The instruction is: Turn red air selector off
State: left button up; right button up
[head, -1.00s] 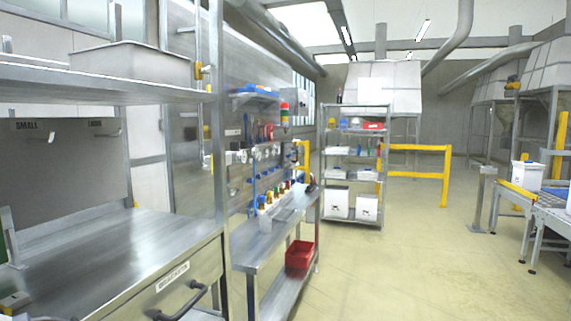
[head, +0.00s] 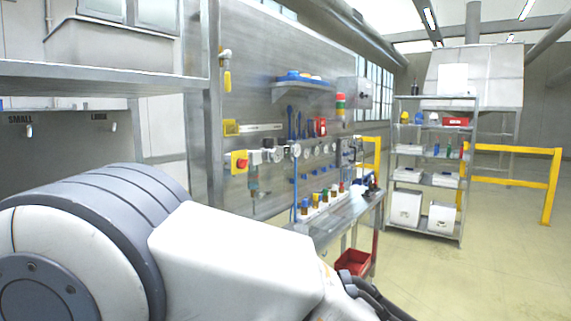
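The steel wall panel (head: 262,90) carries a row of air fittings and round gauges (head: 295,151). At the left end of that row is a yellow box with a red knob (head: 239,162). It looks like a selector or switch, but I cannot tell its setting or whether it is the red air selector. A yellow fitting (head: 231,128) sits just above it. A small red item (head: 321,126) hangs farther right on the panel. A large white and grey link of my arm fills the lower left, well in front of the panel. Neither gripper shows.
A steel bench (head: 335,222) with several coloured-top bottles stands below the panel, a red bin (head: 354,262) on its lower shelf. A steel shelf post (head: 208,110) stands left of the panel. A rack (head: 428,170) and yellow railing (head: 512,150) stand behind. The floor at right is clear.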

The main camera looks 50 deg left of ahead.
aim_at(241, 163)
jog(key=u, duration=0.1)
jog(key=i, duration=0.8)
jog(key=u, duration=0.95)
jog(key=i, duration=0.75)
jog(key=u, duration=0.65)
